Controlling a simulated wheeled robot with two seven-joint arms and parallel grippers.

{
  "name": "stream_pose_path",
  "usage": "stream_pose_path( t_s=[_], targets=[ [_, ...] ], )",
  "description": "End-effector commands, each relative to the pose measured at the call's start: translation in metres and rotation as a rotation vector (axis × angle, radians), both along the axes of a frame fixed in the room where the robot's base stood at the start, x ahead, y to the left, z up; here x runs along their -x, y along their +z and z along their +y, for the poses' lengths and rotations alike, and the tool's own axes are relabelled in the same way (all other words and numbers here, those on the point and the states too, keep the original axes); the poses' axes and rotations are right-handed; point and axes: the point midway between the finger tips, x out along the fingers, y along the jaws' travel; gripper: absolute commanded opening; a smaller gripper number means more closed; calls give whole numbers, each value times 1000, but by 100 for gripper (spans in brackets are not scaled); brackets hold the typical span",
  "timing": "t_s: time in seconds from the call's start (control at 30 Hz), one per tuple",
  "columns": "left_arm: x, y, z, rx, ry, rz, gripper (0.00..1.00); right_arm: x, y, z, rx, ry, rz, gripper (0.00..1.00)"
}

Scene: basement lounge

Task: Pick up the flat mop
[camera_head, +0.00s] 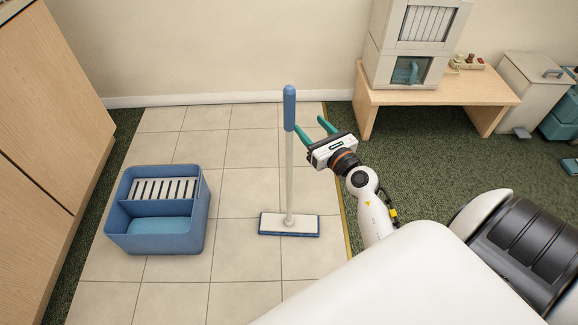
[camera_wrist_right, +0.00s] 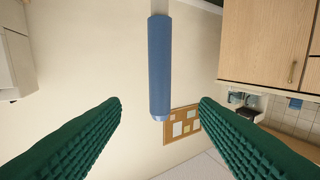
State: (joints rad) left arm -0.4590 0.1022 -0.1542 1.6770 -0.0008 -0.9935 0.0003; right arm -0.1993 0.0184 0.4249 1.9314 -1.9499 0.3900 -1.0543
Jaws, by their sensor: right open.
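The flat mop (camera_head: 289,176) stands upright on the tiles, with a blue grip on top, a white pole and a flat white head with a blue edge. My right gripper (camera_head: 311,126) is open and empty, just right of the pole near the blue grip, its green fingers pointing toward the mop. In the right wrist view the mop's blue grip (camera_wrist_right: 160,65) hangs in line with the gap between the open fingers (camera_wrist_right: 160,104). I cannot tell whether its end reaches between the fingertips. My left gripper is not in view.
A blue two-part bucket (camera_head: 155,212) with a slatted grey wringer stands left of the mop. A wooden bench (camera_head: 435,97) bearing a grey cabinet is at the back right. Wooden cupboards (camera_head: 45,130) line the left. The tiles around the mop head are clear.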

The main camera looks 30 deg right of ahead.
Motion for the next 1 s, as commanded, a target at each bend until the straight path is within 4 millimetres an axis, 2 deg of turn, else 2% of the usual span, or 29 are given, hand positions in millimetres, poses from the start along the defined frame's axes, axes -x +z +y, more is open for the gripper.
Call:
stream_pose_path(
  t_s=[0.3, 0.57, 0.83, 1.0],
  targets=[
    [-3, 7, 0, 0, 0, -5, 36, -51, 3, -3, 8, -2, -4, 55],
    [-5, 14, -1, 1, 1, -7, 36, -70, 3, -4, 6, -2, -3, 55],
    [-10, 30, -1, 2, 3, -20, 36, -107, 7, -6, 4, -2, -3, 55],
    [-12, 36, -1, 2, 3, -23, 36, -116, 7, -6, 6, -3, 0, 55]
  ],
)
